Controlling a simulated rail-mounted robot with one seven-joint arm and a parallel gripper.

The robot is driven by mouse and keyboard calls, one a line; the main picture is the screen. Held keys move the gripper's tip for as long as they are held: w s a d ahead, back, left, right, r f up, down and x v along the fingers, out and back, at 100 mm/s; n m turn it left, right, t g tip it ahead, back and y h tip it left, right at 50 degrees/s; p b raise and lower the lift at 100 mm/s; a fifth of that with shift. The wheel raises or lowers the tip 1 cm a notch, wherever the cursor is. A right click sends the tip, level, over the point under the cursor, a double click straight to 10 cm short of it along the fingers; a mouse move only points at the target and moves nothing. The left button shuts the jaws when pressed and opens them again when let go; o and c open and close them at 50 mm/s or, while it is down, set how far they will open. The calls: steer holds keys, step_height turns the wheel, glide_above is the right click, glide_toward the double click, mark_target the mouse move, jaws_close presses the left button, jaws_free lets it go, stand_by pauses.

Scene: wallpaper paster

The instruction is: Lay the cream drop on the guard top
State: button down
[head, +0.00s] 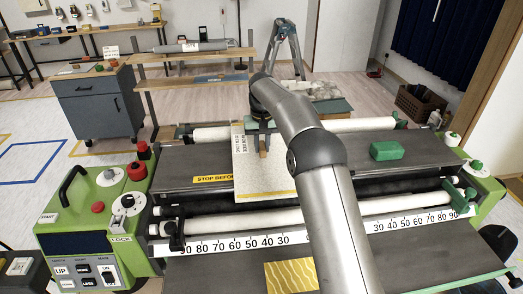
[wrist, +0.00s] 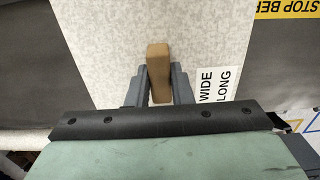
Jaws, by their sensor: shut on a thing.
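The cream drop (head: 262,182) is a flat pale speckled sheet with a printed label along its left side. It lies over or just above the dark guard top (head: 350,172) of the machine; I cannot tell if it touches all over. Its near end reaches the guard's front edge. My gripper (wrist: 159,88) is shut on a tan block (wrist: 159,72) that stands at the sheet, which also fills the middle of the wrist view (wrist: 110,45). Whether the block is fixed to the sheet cannot be told. My arm hides part of the sheet's right side in the head view.
A green block (head: 387,150) sits on the guard top at right. A yellow "STOP BEFORE" label (head: 212,178) is left of the sheet. White rollers and a ruler (head: 235,243) run along the front. A yellow patterned piece (head: 291,276) lies in front. Green control ends (head: 98,205) flank the machine.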

mark_target(261, 153)
steer(key=shift+w+a+f, duration=0.15)
steer(key=shift+w+f, duration=0.05)
steer(key=shift+f, duration=1.6)
steer(key=shift+f, duration=0.15)
steer(key=c, duration=1.3)
jaws_free()
